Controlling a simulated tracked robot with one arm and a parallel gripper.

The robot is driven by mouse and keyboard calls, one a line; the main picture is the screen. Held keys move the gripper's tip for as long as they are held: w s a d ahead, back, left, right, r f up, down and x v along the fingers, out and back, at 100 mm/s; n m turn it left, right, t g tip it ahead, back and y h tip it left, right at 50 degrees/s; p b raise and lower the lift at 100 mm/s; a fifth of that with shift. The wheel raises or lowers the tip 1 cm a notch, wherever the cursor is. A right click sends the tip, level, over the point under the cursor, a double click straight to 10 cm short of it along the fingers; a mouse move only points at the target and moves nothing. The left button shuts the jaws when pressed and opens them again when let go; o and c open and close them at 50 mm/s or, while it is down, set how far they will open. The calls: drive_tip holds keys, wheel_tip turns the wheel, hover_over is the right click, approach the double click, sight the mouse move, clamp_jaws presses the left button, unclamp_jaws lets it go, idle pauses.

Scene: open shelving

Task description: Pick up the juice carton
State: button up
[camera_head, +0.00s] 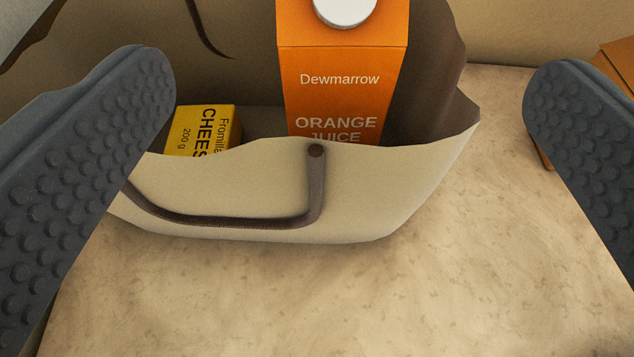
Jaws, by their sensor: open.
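The orange juice carton (340,80) stands upright in a beige bag (250,190), with a white cap (345,10) at the top edge of the view. Its lower part is hidden behind the bag's front wall. My gripper (350,95) is open, with one studded dark grey finger at the left and one at the right of the view. The carton shows between the fingers, beyond them, and neither finger touches it.
A yellow cheese box (202,130) lies in the bag, left of the carton. A brown handle (230,222) hangs on the bag's front. An orange-brown object (618,62) is partly hidden behind the right finger. The stone-like surface (300,300) in front is clear.

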sight(341, 51)
drive_tip(key=w+f, duration=0.1)
drive_tip(key=w, duration=0.1)
drive_tip(key=w+f, duration=0.2)
drive_tip(key=w, duration=0.1)
drive_tip(key=w+f+b, duration=0.1)
drive_tip(key=w, duration=0.1)
drive_tip(key=shift+w+f, duration=0.25)
drive_tip(key=shift+f, duration=0.1)
drive_tip(key=shift+b+x, duration=0.4)
drive_tip(key=shift+x, duration=2.4)
drive_tip(key=shift+r, duration=0.1)
clamp_jaws()
